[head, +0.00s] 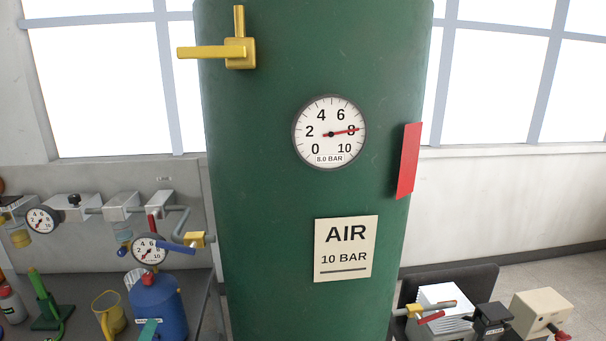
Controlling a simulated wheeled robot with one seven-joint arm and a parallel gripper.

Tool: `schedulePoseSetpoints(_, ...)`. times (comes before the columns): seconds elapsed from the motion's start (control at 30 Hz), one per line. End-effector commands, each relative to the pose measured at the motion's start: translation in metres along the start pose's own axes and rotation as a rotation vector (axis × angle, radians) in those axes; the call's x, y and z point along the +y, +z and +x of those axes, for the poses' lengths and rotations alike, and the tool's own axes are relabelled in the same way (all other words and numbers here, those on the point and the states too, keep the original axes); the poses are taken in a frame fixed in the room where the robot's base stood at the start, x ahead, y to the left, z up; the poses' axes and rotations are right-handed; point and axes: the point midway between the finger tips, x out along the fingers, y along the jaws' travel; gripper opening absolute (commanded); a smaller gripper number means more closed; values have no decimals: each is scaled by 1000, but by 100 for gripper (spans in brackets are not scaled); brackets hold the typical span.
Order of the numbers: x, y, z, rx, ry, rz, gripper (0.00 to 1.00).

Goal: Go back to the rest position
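My gripper is not in the head view, and no part of my arm can be made out. A large green air tank (270,200) stands upright and fills the middle of the view. It carries a round gauge (328,150) with its red needle near 8 and "8.0 BAR" on its face. A cream plate (346,248) below reads "AIR 10 BAR". A yellow lever valve (238,54) is at the tank's upper left, its handle pointing left. A red plate (408,161) stands out at the tank's right side.
A bench (196,318) at left holds a blue canister (158,305), a yellow mug (107,312) and a green stand (45,302), below wall piping with smaller gauges (42,220).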

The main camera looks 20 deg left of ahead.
Motion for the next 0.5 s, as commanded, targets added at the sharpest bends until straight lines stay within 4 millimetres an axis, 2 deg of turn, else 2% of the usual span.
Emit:
schedulePoseSetpoints(0.03, -12, 22, 0, -12, -20, 28, 33)
schedulePoseSetpoints(0.1, -24, 48, -2, -21, -35, 73, 33)
schedulePoseSetpoints(0.27, -49, 105, -12, -43, -63, 179, 33)
schedulePoseSetpoints(0.5, -79, 182, -45, -83, -78, 353, 33)
